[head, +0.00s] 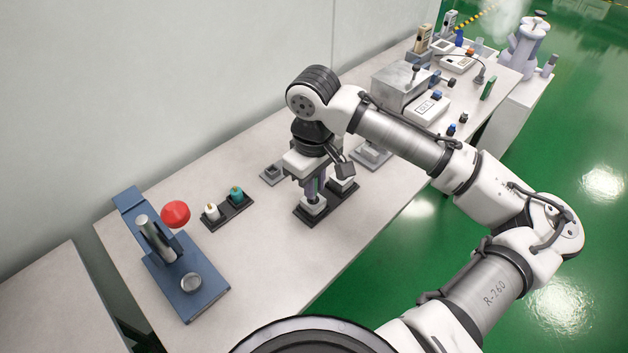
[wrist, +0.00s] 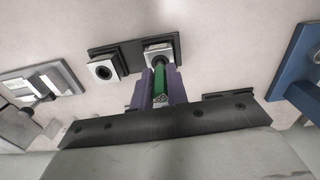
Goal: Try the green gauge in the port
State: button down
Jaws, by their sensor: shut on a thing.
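My gripper (head: 314,188) points down over the near block of a black plate with two pale blocks; its purple fingers also show in the wrist view (wrist: 161,74). The fingers are shut on the green gauge (wrist: 160,80), a slim green rod held between them. Its far end is at the right-hand pale block (wrist: 159,49) in the wrist view. The fingers hide the contact, so I cannot tell whether the gauge is in that block's hole. The other pale block (wrist: 104,68) shows an empty dark round hole. Both blocks stand on the black plate (head: 307,220).
A blue hand press (head: 200,299) with a red knob (head: 175,214) stands at left. A dark tray (head: 229,221) holds a white piece (head: 212,212) and a teal piece (head: 236,196). A metal box (head: 400,87) and several instruments fill the far end.

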jog(key=shift+f+b, duration=0.3)
jog(key=shift+f, duration=0.25)
jog(key=shift+r, duration=0.1)
dwell(0.8)
jog(key=shift+r+p, duration=3.15)
jog(key=shift+p, duration=0.05)
jog(key=shift+d, duration=0.1)
